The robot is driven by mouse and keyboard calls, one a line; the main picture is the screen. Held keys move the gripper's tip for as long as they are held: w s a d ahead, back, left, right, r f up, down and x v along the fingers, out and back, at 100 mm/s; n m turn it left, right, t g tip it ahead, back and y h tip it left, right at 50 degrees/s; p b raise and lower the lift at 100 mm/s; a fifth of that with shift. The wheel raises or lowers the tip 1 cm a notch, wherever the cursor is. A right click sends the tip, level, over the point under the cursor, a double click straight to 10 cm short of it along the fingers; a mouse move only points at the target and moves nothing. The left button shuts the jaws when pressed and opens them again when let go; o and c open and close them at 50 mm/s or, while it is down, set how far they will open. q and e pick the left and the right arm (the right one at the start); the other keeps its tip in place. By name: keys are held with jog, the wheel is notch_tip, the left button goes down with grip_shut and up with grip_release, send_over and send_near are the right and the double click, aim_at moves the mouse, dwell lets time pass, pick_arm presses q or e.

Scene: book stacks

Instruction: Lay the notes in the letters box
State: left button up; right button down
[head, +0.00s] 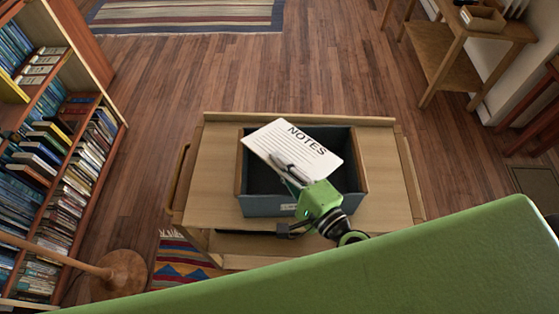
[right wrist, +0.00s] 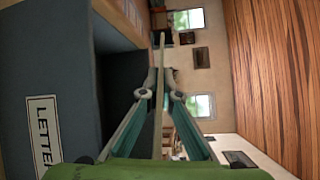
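The notes (head: 310,145), a white lined pad with NOTES printed on it, are over the letters box (head: 262,208) in the head view. The box is an open-topped blue-grey box with wooden ends, standing on a wooden trolley. My right gripper (head: 283,161) is shut on the pad's near edge. In the right wrist view the fingers (right wrist: 160,92) close on the pad, seen edge-on as a thin strip (right wrist: 162,60). The box's labelled wall (right wrist: 45,80) is at left there. The pad hides part of the box's inside. My left gripper is not in view.
The trolley top (head: 215,165) has bare wood on both sides of the box. A bookcase (head: 60,150) stands at left, with a round wooden stand base (head: 120,273) near it. A side table (head: 465,45) is at the far right. The floor behind the trolley is clear.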

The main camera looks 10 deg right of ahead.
jog(key=shift+f, duration=0.2)
jog(key=c, duration=2.3)
grip_release()
jog(key=shift+r, duration=0.1)
jog(key=shift+r, duration=0.2)
jog(key=shift+r+p, duration=0.45)
jog(key=shift+p, duration=0.15)
jog(key=b+v, duration=0.2)
jog(key=v, duration=0.1)
jog(key=b+v, duration=0.2)
jog(key=v, duration=0.1)
jog(key=f+b+v, duration=0.1)
jog(key=b+v, duration=0.1)
jog(key=v, duration=0.1)
jog(key=shift+s, duration=0.3)
jog(key=shift+s+d+r+b, duration=0.25)
jog(key=shift+s, duration=0.3)
jog(key=shift+s+d+r+b, duration=0.25)
jog(key=shift+s+d+r, duration=0.05)
jog(key=shift+s, duration=0.3)
